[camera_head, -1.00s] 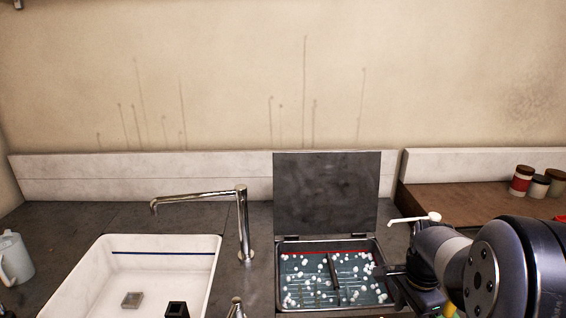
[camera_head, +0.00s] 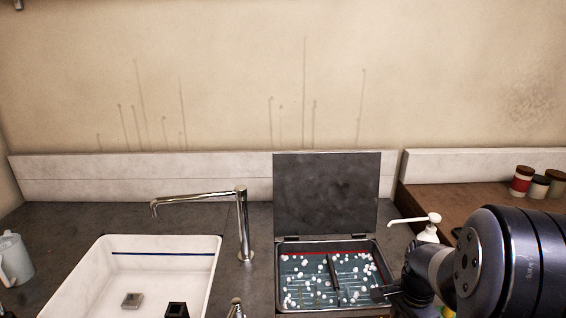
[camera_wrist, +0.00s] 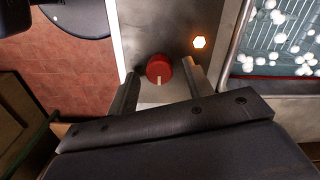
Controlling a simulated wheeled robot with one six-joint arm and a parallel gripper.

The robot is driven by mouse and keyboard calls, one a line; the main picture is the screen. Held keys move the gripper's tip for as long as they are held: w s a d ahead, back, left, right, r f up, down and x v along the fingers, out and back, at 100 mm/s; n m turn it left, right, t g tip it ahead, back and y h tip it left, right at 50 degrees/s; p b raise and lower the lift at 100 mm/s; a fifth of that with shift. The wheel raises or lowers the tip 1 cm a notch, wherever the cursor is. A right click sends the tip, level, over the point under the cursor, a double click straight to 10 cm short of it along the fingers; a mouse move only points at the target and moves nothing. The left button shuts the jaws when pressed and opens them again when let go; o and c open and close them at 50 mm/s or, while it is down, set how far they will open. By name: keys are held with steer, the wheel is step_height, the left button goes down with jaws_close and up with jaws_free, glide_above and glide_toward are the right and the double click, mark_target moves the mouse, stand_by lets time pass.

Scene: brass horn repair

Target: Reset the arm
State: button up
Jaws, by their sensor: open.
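My gripper (camera_wrist: 160,83) is open in the wrist view, its two fingers spread apart. A red knob (camera_wrist: 160,68) with a pale pointer mark shows between and beyond the fingertips, on a metal panel. I cannot tell whether the fingers touch it. A lit orange-white lamp (camera_wrist: 199,42) is on the same panel to the right of the knob. In the head view my gripper (camera_head: 380,294) is at the right front edge of the open bath (camera_head: 290,246), partly hidden by my arm. The bath holds bluish liquid with several white floating balls, and its lid (camera_head: 327,193) stands upright.
A white sink (camera_head: 75,285) with a chrome faucet (camera_head: 243,225) is left of the bath. A white pump dispenser (camera_head: 428,233) stands right of it, close to my arm. Several jars (camera_head: 522,181) are on the wooden counter. Red floor tiles (camera_wrist: 75,85) show below.

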steer(key=n, duration=0.7)
steer(key=shift+n, duration=0.4)
steer(key=n, duration=0.4)
steer(key=shift+a, duration=0.1)
steer(key=n, duration=0.4)
steer(key=shift+n+p, duration=0.3)
steer(key=shift+r, duration=1.2)
steer(key=shift+w+a+r, duration=0.1)
steer(key=shift+a, duration=0.05)
